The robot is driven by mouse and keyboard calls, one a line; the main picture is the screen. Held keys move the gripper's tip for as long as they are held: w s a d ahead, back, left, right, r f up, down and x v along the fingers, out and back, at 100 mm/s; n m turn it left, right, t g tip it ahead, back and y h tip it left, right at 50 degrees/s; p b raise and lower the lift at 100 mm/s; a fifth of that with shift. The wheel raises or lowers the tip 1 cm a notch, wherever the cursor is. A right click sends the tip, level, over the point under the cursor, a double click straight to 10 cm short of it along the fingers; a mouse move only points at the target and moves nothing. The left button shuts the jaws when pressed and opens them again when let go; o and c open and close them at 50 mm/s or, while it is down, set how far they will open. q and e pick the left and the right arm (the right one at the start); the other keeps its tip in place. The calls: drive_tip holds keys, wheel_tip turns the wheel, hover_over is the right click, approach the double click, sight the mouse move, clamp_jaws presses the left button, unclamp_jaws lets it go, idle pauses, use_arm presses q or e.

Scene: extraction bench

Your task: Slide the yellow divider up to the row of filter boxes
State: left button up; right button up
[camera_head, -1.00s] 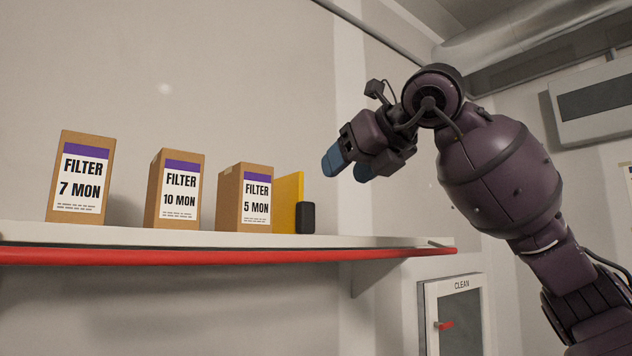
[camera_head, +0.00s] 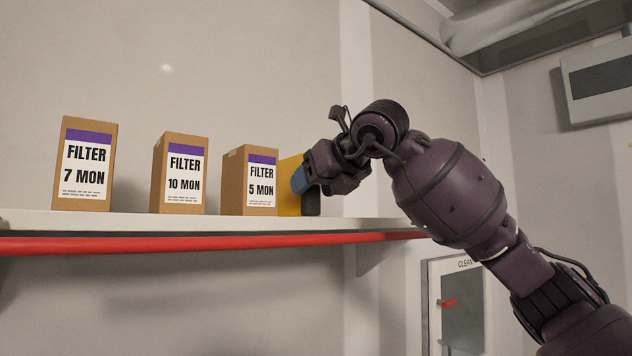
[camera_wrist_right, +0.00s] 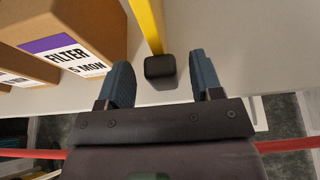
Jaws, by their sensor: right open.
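The yellow divider (camera_head: 289,189) stands upright on the shelf just right of the 5 MON filter box (camera_head: 250,181). Its dark end block (camera_head: 312,203) faces the front. In the right wrist view the divider (camera_wrist_right: 147,22) runs away from me, its block (camera_wrist_right: 160,66) between and ahead of the open fingers, with a gap to the filter box (camera_wrist_right: 75,38). My right gripper (camera_head: 300,181) is open at the divider's front end and hides part of it. The 10 MON box (camera_head: 180,175) and 7 MON box (camera_head: 84,165) stand further left in the row. My left gripper is not in view.
The white shelf (camera_head: 130,222) has a red rail (camera_head: 180,242) along its front, below the shelf edge. The shelf right of the divider is free. A wall cabinet (camera_head: 462,300) marked CLEAN sits below to the right.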

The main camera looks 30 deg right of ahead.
drive_tip(key=c, duration=0.7)
clamp_jaws()
drive_tip(key=a, duration=0.5)
drive_tip(key=shift+s+a+r, duration=0.1)
drive_tip(key=shift+s+a, duration=0.1)
drive_tip(key=shift+s, duration=0.05)
drive_tip(key=shift+d, duration=0.15)
drive_tip(key=o, duration=0.7)
unclamp_jaws()
drive_tip(key=shift+d, duration=0.2)
drive_tip(key=shift+a, duration=0.1)
